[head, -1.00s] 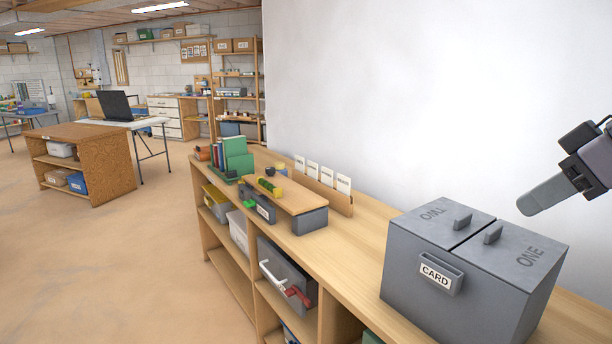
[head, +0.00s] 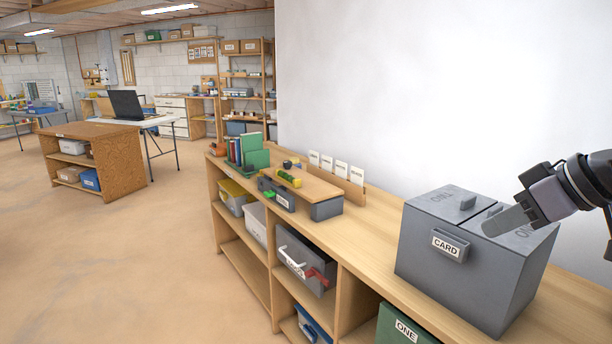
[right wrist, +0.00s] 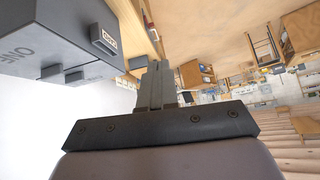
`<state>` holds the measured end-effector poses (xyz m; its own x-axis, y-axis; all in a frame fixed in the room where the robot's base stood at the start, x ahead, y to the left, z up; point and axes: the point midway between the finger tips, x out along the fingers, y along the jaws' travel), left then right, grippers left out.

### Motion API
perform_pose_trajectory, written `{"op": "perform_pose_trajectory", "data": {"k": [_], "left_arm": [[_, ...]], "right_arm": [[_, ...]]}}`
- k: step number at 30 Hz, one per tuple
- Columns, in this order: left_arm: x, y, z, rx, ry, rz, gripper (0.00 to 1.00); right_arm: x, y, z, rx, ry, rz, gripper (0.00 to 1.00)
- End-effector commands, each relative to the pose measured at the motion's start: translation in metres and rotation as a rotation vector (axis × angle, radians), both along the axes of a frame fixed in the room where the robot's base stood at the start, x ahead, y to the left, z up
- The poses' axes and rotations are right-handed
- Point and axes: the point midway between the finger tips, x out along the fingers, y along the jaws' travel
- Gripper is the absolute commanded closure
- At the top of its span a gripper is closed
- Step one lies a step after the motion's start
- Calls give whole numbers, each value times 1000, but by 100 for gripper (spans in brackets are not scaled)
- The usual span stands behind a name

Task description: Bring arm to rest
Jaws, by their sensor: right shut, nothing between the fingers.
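My right gripper (head: 508,221) comes in from the right in the head view. It is shut and empty, and its fingers pass in front of the top of the grey box (head: 440,262). Whether it touches the box cannot be told. In the right wrist view the shut fingers (right wrist: 158,88) point away from the camera, with the grey box (right wrist: 60,45) to their left. The box has two lids with small handles and a holder marked CARD (head: 446,245) on its front. My left gripper is not in view.
The wooden shelf unit (head: 378,253) runs away along the white wall. On it are a plank on grey blocks (head: 326,209), upright white cards (head: 341,169) and green books (head: 255,152). A brown island (head: 122,160) stands at left; the floor between is clear.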

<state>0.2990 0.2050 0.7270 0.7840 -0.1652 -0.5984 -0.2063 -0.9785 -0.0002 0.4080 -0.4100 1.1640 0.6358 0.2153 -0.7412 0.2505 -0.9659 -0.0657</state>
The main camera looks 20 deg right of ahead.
Motion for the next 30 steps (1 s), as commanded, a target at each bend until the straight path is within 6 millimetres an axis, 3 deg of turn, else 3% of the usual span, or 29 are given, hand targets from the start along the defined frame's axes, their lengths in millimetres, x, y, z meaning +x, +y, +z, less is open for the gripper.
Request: {"op": "perform_pose_trajectory", "data": {"k": [1, 4, 9, 14, 18, 21, 24, 30], "left_arm": [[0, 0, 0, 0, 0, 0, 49], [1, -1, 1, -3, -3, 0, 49], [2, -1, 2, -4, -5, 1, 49], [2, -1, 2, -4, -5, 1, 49], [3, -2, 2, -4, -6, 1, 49], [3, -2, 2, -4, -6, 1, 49], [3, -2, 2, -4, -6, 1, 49], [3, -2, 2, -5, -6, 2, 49]], "right_arm": [[13, 2, -28, 29, 4, -12, 100], [35, 5, -85, 65, -10, -47, 100], [48, 20, -196, 86, -36, -105, 100], [29, 52, -296, 70, -63, -133, 100], [-9, 93, -366, 42, -93, -131, 100], [-41, 128, -401, 22, -122, -115, 100], [-71, 162, -421, 6, -153, -95, 100], [-103, 203, -434, -14, -200, -62, 100]]}}
